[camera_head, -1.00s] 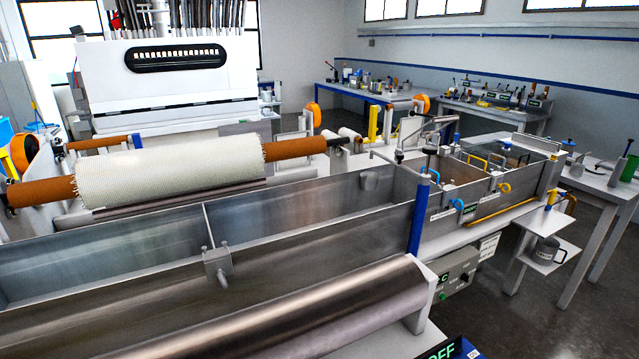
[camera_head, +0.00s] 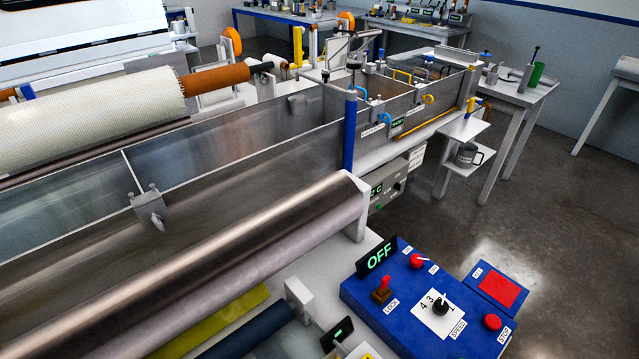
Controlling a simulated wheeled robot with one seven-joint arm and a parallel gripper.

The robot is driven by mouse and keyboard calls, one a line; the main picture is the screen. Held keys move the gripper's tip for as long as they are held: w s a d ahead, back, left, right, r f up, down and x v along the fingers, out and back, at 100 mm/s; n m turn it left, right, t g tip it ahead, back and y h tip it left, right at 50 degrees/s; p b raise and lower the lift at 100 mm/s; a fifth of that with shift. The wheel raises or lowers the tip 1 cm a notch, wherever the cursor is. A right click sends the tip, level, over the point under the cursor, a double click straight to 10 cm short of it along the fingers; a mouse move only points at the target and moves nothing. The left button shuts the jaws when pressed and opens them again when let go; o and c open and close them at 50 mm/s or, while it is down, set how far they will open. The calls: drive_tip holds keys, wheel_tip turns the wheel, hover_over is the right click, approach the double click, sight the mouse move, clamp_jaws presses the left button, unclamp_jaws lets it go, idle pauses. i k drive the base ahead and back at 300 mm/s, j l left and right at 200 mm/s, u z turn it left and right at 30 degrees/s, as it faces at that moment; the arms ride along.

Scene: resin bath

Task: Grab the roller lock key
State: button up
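A small red-topped key with a brown base (camera_head: 382,288) stands on the blue control panel (camera_head: 362,303), by the label LOCK, at the lower right of the head view. It looks upright or slightly tilted. I take it to be the roller lock key. My gripper is not in view, so its distance to the key cannot be seen.
The panel also bears an OFF display (camera_head: 377,257), a red knob (camera_head: 417,261), a black speed dial (camera_head: 440,306) and a red stop button (camera_head: 492,322). A long metal roller (camera_head: 230,255) and steel bath (camera_head: 255,150) lie to the left. The floor (camera_head: 545,200) at right is clear.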

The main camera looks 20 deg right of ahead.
sight(385, 282)
drive_tip(key=l+z, duration=0.35)
drive_tip(key=z, duration=0.15)
drive_tip(key=i+l+z, duration=0.15)
drive_tip(key=l+z, duration=0.15)
drive_tip(key=z, duration=0.2)
